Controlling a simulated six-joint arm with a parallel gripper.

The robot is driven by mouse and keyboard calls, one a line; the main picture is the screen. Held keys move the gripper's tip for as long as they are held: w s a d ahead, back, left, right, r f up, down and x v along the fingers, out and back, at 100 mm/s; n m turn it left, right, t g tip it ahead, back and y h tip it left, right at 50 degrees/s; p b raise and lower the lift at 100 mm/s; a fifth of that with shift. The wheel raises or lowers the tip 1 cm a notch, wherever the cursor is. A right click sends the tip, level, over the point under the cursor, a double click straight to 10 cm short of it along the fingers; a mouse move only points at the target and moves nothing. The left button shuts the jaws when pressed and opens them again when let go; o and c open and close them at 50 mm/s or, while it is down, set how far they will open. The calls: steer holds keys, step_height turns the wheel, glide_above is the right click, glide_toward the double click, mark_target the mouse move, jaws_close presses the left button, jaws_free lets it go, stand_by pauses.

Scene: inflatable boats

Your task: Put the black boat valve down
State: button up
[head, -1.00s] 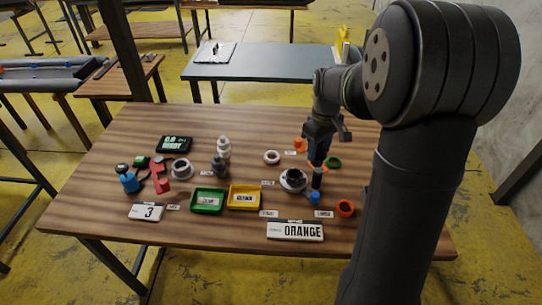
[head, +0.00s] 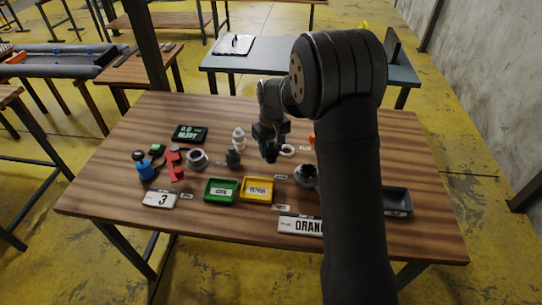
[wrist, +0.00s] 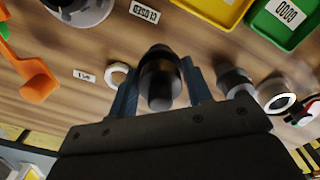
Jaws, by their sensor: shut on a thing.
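The black boat valve (wrist: 160,77) is a dark, rounded cylinder between the two fingers of my gripper (wrist: 163,90) in the wrist view. My gripper is shut on it. In the head view my gripper (head: 270,153) hangs over the middle of the table, right of a dark grey fitting (head: 233,157) and just left of a white ring (head: 287,150). The held valve is hard to make out there against the dark fingers. It seems to be above the wood, but the height of its lower end cannot be told.
A green tray (head: 221,190) and a yellow tray (head: 257,190) stand in front of my gripper. A black-and-white round part (head: 306,175) is to the right. A white bottle-like piece (head: 239,138) stands behind the grey fitting. My arm hides part of the table's right side.

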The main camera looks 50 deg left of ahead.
mark_target(271, 156)
steer(key=shift+f, duration=2)
steer(key=shift+f, duration=0.1)
steer(key=o, duration=1)
step_height(271, 156, up, 12)
steer(key=shift+r, duration=0.1)
